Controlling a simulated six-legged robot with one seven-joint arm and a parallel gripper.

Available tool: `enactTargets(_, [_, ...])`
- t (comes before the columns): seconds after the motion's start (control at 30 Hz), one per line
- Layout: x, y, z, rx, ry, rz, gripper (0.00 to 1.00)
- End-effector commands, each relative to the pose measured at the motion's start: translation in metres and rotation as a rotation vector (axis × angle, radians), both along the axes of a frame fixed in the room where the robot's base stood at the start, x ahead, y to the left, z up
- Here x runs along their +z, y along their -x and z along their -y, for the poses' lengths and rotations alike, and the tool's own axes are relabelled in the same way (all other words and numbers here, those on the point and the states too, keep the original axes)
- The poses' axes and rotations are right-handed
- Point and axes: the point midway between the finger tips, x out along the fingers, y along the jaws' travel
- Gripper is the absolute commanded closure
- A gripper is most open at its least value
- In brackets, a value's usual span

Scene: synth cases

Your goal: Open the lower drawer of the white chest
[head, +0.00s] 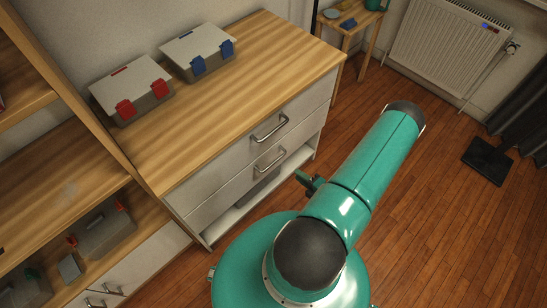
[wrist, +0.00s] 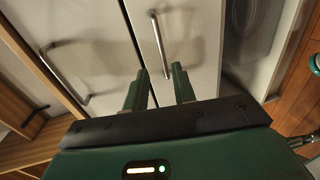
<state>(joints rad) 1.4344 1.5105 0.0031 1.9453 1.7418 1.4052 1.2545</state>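The white chest (head: 216,189) has a wooden top and two drawers, one above the other, both looking shut. The lower drawer (head: 228,197) has a metal bar handle (head: 269,160); the upper drawer's handle (head: 269,127) is above it. In the wrist view the lower drawer's handle (wrist: 158,42) runs up from between my fingertips, and the upper drawer's handle (wrist: 62,75) is at the left. My gripper (wrist: 159,80) is open, its two green fingers apart. In the head view my gripper (head: 309,182) is in front of the chest, right of the lower handle; contact with the handle is not visible.
An open bottom compartment (head: 252,193) lies below the lower drawer. Two lidded boxes, one with red latches (head: 133,88) and one with blue latches (head: 198,51), stand on top. Wooden shelving (head: 60,165) adjoins at left. A radiator (head: 449,45) is at back right; the floor at right is mostly clear.

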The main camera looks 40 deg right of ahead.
Motion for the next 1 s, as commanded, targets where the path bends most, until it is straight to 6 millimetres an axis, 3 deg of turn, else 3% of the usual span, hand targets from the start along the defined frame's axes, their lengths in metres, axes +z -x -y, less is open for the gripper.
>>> enactTargets(0.17, [-0.003, -0.014, 0.0, 0.003, 0.0, 0.003, 0.74])
enactTargets(0.7, [-0.023, -0.113, -0.004, 0.006, 0.002, 0.001, 0.74])
enactTargets(1.0, [-0.027, -0.134, -0.004, 0.004, 0.002, 0.002, 0.74])
